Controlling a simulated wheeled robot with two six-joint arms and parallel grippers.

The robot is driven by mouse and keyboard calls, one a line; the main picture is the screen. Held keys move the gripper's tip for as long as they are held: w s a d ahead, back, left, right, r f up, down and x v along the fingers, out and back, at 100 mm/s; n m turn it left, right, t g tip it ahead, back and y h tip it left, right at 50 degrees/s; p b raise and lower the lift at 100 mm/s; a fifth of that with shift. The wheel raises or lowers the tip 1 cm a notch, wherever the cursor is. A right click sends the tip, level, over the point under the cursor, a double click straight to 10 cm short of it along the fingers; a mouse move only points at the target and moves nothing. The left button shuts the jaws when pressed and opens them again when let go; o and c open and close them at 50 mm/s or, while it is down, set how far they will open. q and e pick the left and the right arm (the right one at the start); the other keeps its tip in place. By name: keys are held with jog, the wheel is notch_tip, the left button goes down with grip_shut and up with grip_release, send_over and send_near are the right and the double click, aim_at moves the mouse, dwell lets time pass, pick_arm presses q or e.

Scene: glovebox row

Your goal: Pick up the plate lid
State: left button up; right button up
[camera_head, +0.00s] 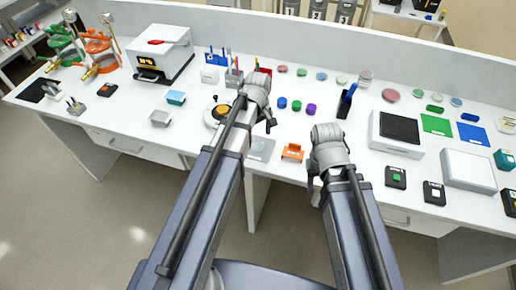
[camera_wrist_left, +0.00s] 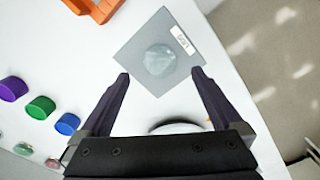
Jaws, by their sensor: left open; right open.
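The plate lid (camera_wrist_left: 160,60) is a clear, pale round disc. It lies on a grey square pad (camera_wrist_left: 143,37) with a white label in the left wrist view. In the head view the pad (camera_head: 261,149) is near the table's front edge, and the lid is hard to make out. My left gripper (camera_wrist_left: 160,74) is open, with its fingertips apart on either side of the lid's near part and nothing held. In the head view my left gripper (camera_head: 270,124) is just above and behind the pad. My right gripper (camera_head: 312,188) is open near the front edge, its fingers partly hidden.
An orange holder (camera_head: 292,153) stands right of the pad. Blue, green and purple caps (camera_head: 296,106) lie behind it. A round device with an orange knob (camera_head: 219,113) is left of the pad. A white box with a dark top (camera_head: 398,130) stands to the right.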

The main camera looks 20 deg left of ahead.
aim_at(257, 145)
pick_arm(q)
notch_tip(257, 145, down, 4)
jog(key=b, duration=0.3)
jog(key=shift+w+a+f+b, duration=0.1)
jog(key=shift+a+f+b, duration=0.05)
jog(key=shift+b, duration=0.15)
jog(key=c, duration=1.5)
jog(key=shift+r, duration=0.2)
notch_tip(257, 145, up, 10)
jog(key=p, duration=1)
jog(key=shift+f, duration=0.1)
